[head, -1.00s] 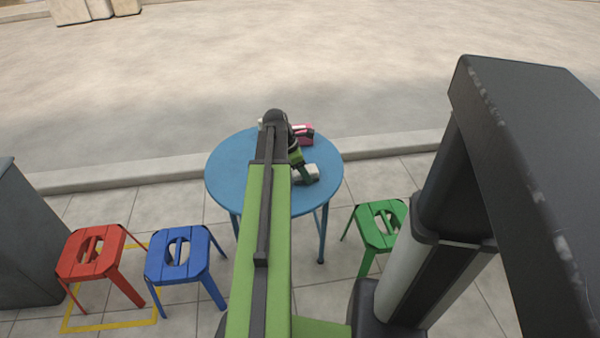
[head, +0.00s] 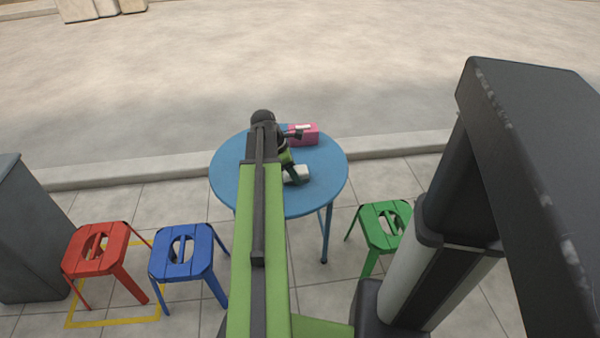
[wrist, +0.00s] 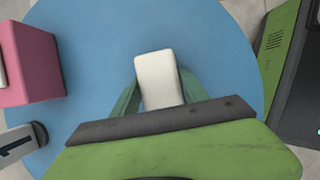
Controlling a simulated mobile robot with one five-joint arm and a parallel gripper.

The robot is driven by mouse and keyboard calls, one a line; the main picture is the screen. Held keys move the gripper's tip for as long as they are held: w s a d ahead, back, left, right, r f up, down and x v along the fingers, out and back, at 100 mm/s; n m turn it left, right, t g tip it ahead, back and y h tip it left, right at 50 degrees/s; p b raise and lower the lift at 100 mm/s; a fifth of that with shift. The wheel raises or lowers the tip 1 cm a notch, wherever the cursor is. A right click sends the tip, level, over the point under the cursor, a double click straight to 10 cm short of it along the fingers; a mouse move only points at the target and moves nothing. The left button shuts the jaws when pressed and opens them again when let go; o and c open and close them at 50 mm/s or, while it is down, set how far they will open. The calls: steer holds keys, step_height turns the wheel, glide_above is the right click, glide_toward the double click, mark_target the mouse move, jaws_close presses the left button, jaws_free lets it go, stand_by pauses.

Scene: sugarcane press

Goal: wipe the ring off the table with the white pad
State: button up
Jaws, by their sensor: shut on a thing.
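The white pad (wrist: 159,80) is held between the two green fingers of my gripper (wrist: 155,92) in the wrist view. In the head view the pad (head: 297,174) shows at the end of my gripper (head: 291,177), over the right half of the round blue table (head: 325,185). I cannot tell whether the pad touches the tabletop. No ring shows on the bare blue surface in either view; part of the table is hidden behind my arm and gripper.
A pink box (head: 304,134) stands at the table's far edge; it also shows in the wrist view (wrist: 30,62). A red stool (head: 96,250), a blue stool (head: 182,252) and a green stool (head: 383,225) stand around the near side. A grey cabinet (head: 25,235) is at far left.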

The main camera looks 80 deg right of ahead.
steer(key=shift+w+a, duration=0.35)
steer(key=shift+w, duration=0.5)
steer(key=shift+w+a, duration=0.3)
steer(key=shift+w, duration=0.5)
steer(key=shift+w+a, duration=0.35)
steer(key=shift+w, duration=0.5)
steer(key=shift+w+a+f, duration=0.1)
steer(key=shift+w+a, duration=0.25)
steer(key=shift+w, duration=0.45)
steer(key=shift+w+a+f, duration=0.1)
steer(key=shift+w+a, duration=0.2)
steer(key=shift+w, duration=0.5)
step_height(320, 180, up, 6)
steer(key=p, duration=0.5)
steer(key=shift+p, duration=0.4)
steer(key=shift+r, duration=0.1)
step_height(320, 180, up, 3)
steer(key=p, duration=0.3)
steer(key=shift+s+d, duration=0.1)
